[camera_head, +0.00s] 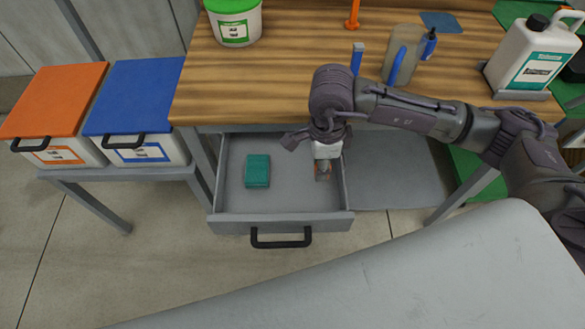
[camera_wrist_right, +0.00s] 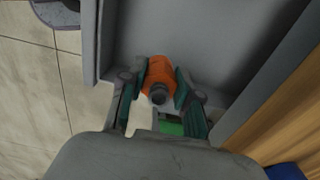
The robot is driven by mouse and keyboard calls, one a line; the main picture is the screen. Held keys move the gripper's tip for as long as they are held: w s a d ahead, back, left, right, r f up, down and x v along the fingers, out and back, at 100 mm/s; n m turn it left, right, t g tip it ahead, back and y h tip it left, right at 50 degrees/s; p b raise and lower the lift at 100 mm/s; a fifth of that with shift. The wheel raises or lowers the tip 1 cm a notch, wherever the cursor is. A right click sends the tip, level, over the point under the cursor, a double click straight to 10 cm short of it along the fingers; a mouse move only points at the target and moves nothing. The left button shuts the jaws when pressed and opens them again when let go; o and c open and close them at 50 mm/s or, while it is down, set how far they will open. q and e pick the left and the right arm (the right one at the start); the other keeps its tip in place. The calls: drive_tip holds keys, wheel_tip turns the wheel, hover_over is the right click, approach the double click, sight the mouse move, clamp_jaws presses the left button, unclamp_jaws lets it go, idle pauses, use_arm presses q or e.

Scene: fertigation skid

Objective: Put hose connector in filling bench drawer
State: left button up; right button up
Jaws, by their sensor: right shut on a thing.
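The filling bench drawer (camera_head: 229,207) is pulled open under the wooden bench top, with a black handle (camera_head: 281,240) on its front. My right gripper (camera_head: 323,172) points down over the right part of the drawer. In the right wrist view its fingers (camera_wrist_right: 160,92) are shut on the orange hose connector (camera_wrist_right: 159,69), which has a dark grey end. The drawer floor shows beneath the connector; whether it touches the floor I cannot tell. In the head view the connector is mostly hidden by the gripper. My left gripper is not in view.
A teal block (camera_head: 257,171) lies in the drawer's left part. The bench top (camera_head: 285,70) carries a green-lidded bucket (camera_head: 235,22), a jug (camera_head: 402,52) and a white canister (camera_head: 530,55). Orange (camera_head: 56,102) and blue (camera_head: 137,97) lidded bins stand left. The drawer's middle is clear.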

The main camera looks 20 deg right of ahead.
drive_tip(key=w+a+f, duration=0.1)
drive_tip(key=w+a, duration=0.1)
drive_tip(key=w+a+f, duration=0.2)
drive_tip(key=shift+w+f, duration=0.3)
drive_tip(key=shift+w, duration=0.05)
drive_tip(key=shift+w+a+f, duration=0.1)
drive_tip(key=shift+a+f, duration=0.05)
drive_tip(key=shift+f+p, duration=0.3)
wheel_tip(320, 180, down, 3)
drive_tip(key=shift+f, duration=0.2)
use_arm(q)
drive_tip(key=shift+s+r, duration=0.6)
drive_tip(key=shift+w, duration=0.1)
use_arm(e)
drive_tip(key=o, duration=1)
drive_tip(key=shift+c, duration=0.2)
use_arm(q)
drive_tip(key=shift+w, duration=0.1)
